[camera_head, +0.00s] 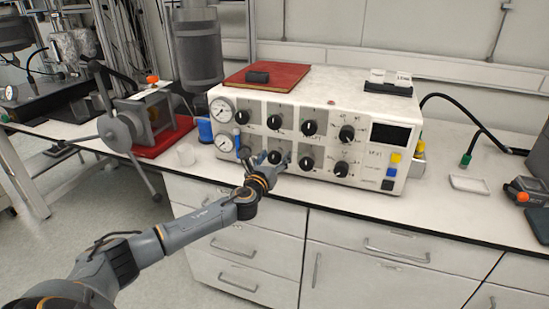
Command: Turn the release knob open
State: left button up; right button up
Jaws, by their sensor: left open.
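A white control box (370,112) stands on the bench with two rows of black knobs on its front. Its labels are too small to read, so I cannot tell which knob is the release knob. My left gripper (266,158) is open in front of the lower row at the left part of the panel. A lower-row knob (274,157) shows between or just behind its fingers; contact cannot be told. Another knob (307,163) is just to the right of the gripper. My right gripper is not in view.
Two round gauges (222,110) are at the box's left end. A red book (290,74) lies on top. A vise-like device with a large handwheel (117,132) stands to the left. White drawers (345,235) are below the bench edge. A small white tray (468,184) lies to the right.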

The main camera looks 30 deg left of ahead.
pick_arm(q)
jog(key=c, duration=1.2)
